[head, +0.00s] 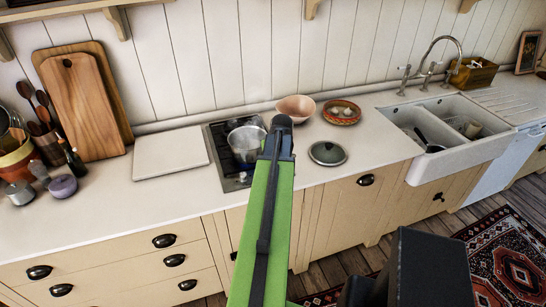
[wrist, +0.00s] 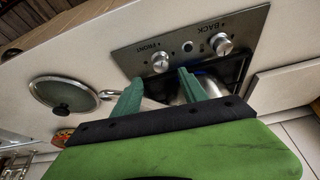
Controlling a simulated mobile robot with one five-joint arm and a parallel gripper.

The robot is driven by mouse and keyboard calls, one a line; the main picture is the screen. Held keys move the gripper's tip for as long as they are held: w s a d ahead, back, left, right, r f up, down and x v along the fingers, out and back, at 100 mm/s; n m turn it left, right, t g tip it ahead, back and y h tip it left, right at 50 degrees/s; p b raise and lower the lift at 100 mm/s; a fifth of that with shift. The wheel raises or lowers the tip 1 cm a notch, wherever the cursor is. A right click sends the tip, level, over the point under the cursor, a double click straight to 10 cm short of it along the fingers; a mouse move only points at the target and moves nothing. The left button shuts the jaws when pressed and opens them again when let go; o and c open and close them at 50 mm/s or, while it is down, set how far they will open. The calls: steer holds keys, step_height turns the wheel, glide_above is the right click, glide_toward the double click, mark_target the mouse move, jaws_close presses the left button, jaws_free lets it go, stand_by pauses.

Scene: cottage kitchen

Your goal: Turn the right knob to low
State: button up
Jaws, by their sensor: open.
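The stove's control panel (wrist: 190,45) shows upside down in the wrist view, with two silver knobs. The knob marked FRONT (wrist: 160,62) is on the picture's left, the side of the pan lid, which matches the stove's right side in the head view. The knob marked BACK (wrist: 221,44) is on the picture's right. My gripper (wrist: 161,77) is open, its green fingers pointing toward the FRONT knob with nothing between them. No contact with the knob is visible. The hob (head: 222,165) is partly hidden by my arm in the head view, where my gripper is not discernible.
A metal pot (head: 246,141) stands on the hob. A glass-topped lid (head: 327,153), a pink bowl (head: 296,108) and a patterned dish (head: 341,113) are to the right. A white board (head: 170,152) lies left. A double sink (head: 450,140) is farther right.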

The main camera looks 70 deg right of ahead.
steer(key=p+v, duration=0.8)
steer(key=v, duration=0.2)
steer(key=shift+r, duration=0.25)
steer(key=shift+a, duration=0.1)
